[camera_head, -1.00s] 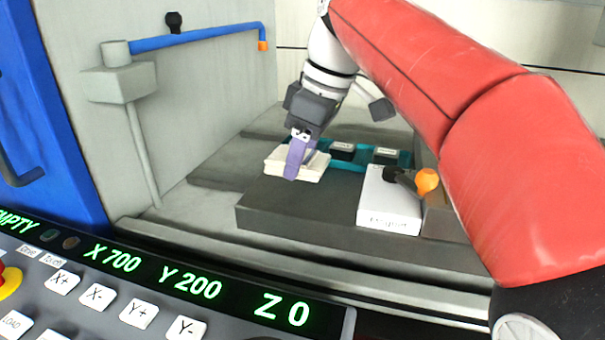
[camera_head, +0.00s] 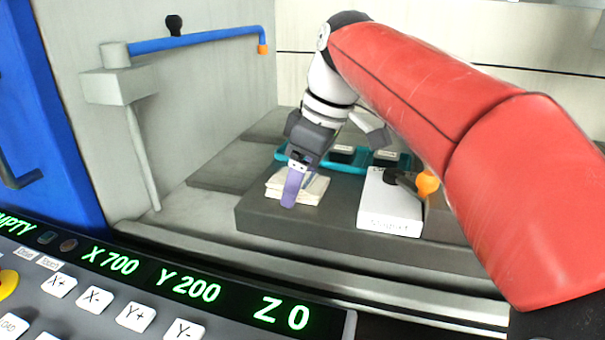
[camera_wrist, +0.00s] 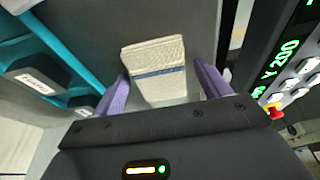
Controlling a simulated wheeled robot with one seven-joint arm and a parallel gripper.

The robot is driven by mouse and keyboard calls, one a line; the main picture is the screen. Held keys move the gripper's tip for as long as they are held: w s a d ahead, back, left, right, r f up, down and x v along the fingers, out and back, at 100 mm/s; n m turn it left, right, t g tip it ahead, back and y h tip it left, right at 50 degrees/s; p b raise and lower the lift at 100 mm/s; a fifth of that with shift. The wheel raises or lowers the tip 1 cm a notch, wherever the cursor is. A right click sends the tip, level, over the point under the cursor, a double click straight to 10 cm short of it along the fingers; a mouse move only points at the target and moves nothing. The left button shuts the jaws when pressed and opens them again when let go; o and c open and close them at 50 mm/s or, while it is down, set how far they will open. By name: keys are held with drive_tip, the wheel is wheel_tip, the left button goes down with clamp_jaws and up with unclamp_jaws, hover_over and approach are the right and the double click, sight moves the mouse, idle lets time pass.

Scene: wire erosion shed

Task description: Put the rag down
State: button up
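The rag (camera_head: 312,188) is a folded cream cloth lying on the dark grey block (camera_head: 300,222), in front of the teal tray. In the wrist view the rag (camera_wrist: 155,62) shows a blue stripe and lies between my two purple fingers. My gripper (camera_head: 291,198) points down at the rag, with one finger in front of it in the head view. In the wrist view my gripper (camera_wrist: 163,75) is open, with gaps beside the rag. The rag's far side is partly hidden by the gripper in the head view.
A white labelled box (camera_head: 390,208) with a dark and orange handle (camera_head: 427,183) is to the right. A blue pipe arm (camera_head: 195,36) juts from the left wall.

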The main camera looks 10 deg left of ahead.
sight(317, 181)
drive_tip(key=p+v, duration=0.1)
drive_tip(key=v, duration=0.7)
drive_tip(key=shift+r+p, duration=0.1)
drive_tip(key=shift+p, duration=0.25)
